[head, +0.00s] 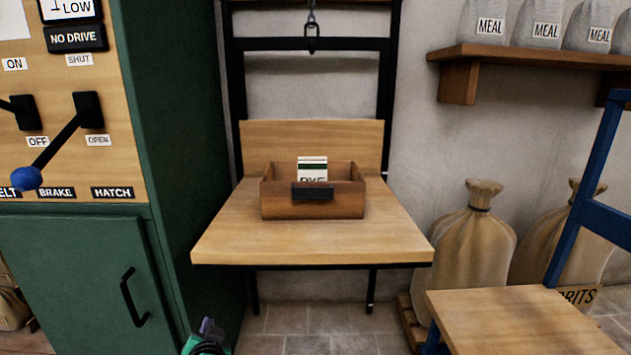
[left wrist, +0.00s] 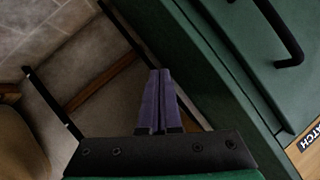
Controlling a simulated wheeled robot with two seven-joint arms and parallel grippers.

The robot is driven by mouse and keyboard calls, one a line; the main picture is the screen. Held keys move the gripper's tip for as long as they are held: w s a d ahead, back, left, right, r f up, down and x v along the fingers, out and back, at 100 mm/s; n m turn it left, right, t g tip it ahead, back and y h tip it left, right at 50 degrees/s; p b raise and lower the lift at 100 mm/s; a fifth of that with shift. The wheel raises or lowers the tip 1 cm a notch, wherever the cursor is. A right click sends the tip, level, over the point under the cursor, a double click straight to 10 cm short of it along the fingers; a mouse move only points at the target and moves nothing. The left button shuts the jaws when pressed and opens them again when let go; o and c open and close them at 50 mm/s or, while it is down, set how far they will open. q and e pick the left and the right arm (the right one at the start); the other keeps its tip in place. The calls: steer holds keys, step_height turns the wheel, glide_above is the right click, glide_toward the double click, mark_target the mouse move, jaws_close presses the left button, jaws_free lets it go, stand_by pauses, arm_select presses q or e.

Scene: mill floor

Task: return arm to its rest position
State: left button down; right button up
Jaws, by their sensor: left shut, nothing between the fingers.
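My left gripper (head: 206,327) shows at the bottom edge of the head view, low beside the green cabinet and left of the wooden table. In the left wrist view its purple fingers (left wrist: 158,85) are together with nothing between them. The green cabinet's door with its black handle (left wrist: 288,45) is off to the right there, apart from the fingers. My right gripper is not in view.
A wooden table (head: 300,245) bears a wooden box (head: 285,206) with a RYE packet (head: 312,165). The green cabinet (head: 180,130) has a blue-knobbed lever (head: 27,178). A blue-framed wooden surface (head: 530,315) and sacks (head: 470,245) stand right. Floor shows below the table.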

arm_select(q)
steer(key=s+d+f+g+h, duration=0.2)
steer(key=s+d+f+h, duration=0.4)
steer(key=s+d+f, duration=0.3)
steer(key=s+d+f+g+h, duration=0.2)
steer(key=s+d+f+h, duration=0.4)
steer(key=s, duration=0.6)
steer(key=s+a+g+y+p, duration=0.3)
steer(key=s+a+p, duration=0.5)
steer(key=p, duration=0.9)
steer(key=s+a+r+g+y+p, duration=0.1)
steer(key=s+a+g+y+p, duration=0.2)
steer(key=s+a+p, duration=0.5)
steer(key=s+g+p, duration=0.1)
steer(key=s+p, duration=0.5)
steer(key=p, duration=0.4)
steer(key=shift+a+n+g+y, duration=0.3)
steer(key=shift+a, duration=0.1)
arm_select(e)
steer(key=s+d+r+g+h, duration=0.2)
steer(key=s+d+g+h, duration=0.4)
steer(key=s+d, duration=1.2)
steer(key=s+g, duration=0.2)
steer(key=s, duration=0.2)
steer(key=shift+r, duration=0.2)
arm_select(q)
steer(key=shift+s+r, duration=0.1)
